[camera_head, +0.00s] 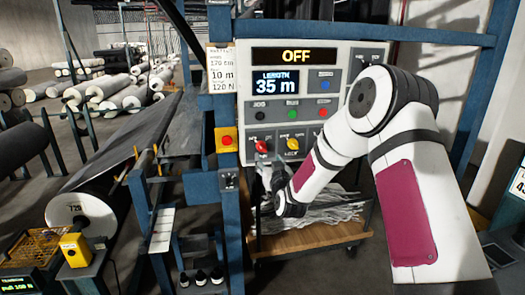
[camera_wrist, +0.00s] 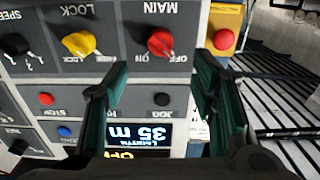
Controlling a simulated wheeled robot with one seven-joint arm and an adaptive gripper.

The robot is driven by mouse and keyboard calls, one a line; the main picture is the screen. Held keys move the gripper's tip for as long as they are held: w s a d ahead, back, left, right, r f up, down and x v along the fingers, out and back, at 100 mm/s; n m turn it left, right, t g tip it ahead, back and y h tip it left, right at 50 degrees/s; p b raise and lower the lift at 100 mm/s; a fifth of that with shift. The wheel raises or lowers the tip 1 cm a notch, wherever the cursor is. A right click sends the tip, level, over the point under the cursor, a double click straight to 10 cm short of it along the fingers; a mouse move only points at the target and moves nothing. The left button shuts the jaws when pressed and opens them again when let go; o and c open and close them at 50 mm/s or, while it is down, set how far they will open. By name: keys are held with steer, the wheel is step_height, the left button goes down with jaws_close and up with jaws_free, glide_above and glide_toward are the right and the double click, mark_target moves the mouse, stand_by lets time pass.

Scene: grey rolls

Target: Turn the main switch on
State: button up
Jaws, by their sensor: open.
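The main switch is a red rotary knob (camera_head: 262,147) at the lower left of the white control panel (camera_head: 375,53). The wrist view shows the panel upside down, with the red knob (camera_wrist: 160,42) labelled MAIN, ON and OFF. Its pointer appears turned toward the OFF side. The panel's upper display (camera_head: 295,56) reads OFF. My gripper (camera_wrist: 160,80) is open and empty, its two dark green fingers spread either side of the knob's line and apart from it. In the head view it is small and partly hidden by my arm, just below the knob.
A yellow LOCK knob (camera_wrist: 79,44) sits beside the main knob. A red button on a yellow box (camera_head: 225,140) is to the left. Coloured buttons and a LENGTH display (camera_head: 276,83) are above. A wooden cart (camera_head: 310,238) stands below the panel.

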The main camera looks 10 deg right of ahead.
mark_target(263, 149)
steer(key=w, duration=0.9)
steer(key=shift+w, duration=0.35)
steer(key=c, duration=1.2)
steer(key=shift+o, duration=0.2)
